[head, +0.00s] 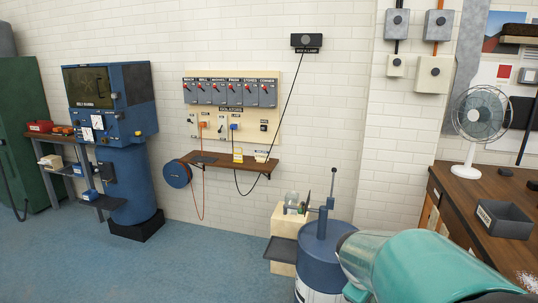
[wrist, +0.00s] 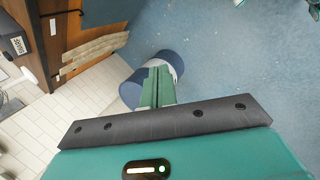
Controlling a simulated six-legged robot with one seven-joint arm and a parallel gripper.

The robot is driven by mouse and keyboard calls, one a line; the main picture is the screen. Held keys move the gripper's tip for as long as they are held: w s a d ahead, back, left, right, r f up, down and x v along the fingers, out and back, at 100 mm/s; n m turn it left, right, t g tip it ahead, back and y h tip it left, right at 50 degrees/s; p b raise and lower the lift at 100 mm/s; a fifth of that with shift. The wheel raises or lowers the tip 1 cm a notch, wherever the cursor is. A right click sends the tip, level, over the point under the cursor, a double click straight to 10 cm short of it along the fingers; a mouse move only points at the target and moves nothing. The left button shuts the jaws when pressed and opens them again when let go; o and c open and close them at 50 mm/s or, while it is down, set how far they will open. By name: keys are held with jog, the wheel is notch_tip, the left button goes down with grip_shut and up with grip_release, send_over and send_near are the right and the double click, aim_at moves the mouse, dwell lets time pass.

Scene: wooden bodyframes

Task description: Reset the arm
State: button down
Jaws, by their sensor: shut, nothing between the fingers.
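My gripper (wrist: 158,76) shows in the wrist view as two green fingers pressed together, shut and empty. It points out over the blue floor (wrist: 230,50), in front of a blue drum (wrist: 133,88) that the fingers partly cover. I cannot tell the exact gap between the fingertips and the drum. In the head view, a teal link of my arm reaches in at the bottom right, and my gripper cannot be made out there.
The blue drum (head: 325,250) with a pump handle stands just left of my arm link in the head view. A wooden bench (head: 480,200) with a white fan (head: 481,120) and a dark tray (head: 504,219) is at right. A blue machine (head: 125,150) stands far left. Floor at left centre is clear.

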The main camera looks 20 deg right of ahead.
jog(key=s+a+r+m+t+y, duration=0.1)
jog(key=a+r, duration=0.2)
jog(key=a, duration=0.6)
jog(key=s+a+r+m+t+y, duration=0.1)
jog(key=a+r+t+y, duration=0.1)
jog(key=a, duration=0.8)
jog(key=s+a+r+t+y, duration=0.1)
jog(key=a+r, duration=0.3)
jog(key=a, duration=0.6)
jog(key=shift+r+m+t+y, duration=0.25)
jog(key=shift+m+t+y, duration=0.15)
jog(key=shift+t+y, duration=0.15)
jog(key=shift+s+a, duration=0.1)
jog(key=shift+s, duration=0.05)
